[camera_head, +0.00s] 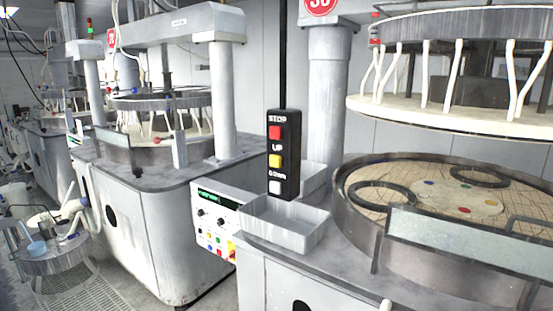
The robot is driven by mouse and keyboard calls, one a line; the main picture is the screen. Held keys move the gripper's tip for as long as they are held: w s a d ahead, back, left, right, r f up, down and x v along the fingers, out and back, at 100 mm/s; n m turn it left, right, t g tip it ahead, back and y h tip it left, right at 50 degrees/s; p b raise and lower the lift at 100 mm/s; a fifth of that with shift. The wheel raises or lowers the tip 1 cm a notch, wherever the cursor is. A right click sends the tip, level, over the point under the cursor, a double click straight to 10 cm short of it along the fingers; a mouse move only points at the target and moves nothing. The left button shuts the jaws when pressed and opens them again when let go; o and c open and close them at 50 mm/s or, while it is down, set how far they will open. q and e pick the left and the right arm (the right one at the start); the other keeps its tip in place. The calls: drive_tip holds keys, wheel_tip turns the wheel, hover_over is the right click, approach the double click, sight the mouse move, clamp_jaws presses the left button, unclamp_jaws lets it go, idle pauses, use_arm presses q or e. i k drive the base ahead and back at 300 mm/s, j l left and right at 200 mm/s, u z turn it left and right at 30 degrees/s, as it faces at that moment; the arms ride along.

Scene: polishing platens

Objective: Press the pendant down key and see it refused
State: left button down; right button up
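A black pendant (283,154) hangs from a dark vertical pole in the middle of the head view. It has a red STOP key (275,133) at the top, a yellow UP key (275,161) in the middle and a white down key (275,187) at the bottom, whose label is hard to read. Nothing touches the keys. At the right, a raised upper platen (430,115) hangs above the round lower platen (440,190), with a clear gap between them. Neither of my grippers shows in this view.
A grey metal tray (285,236) stands on the machine top below the pendant. A control panel (215,222) with small coloured buttons is left of it. A clear guard (450,238) fronts the lower platen.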

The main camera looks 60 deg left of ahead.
sight(275, 187)
drive_tip(key=u, duration=1.9)
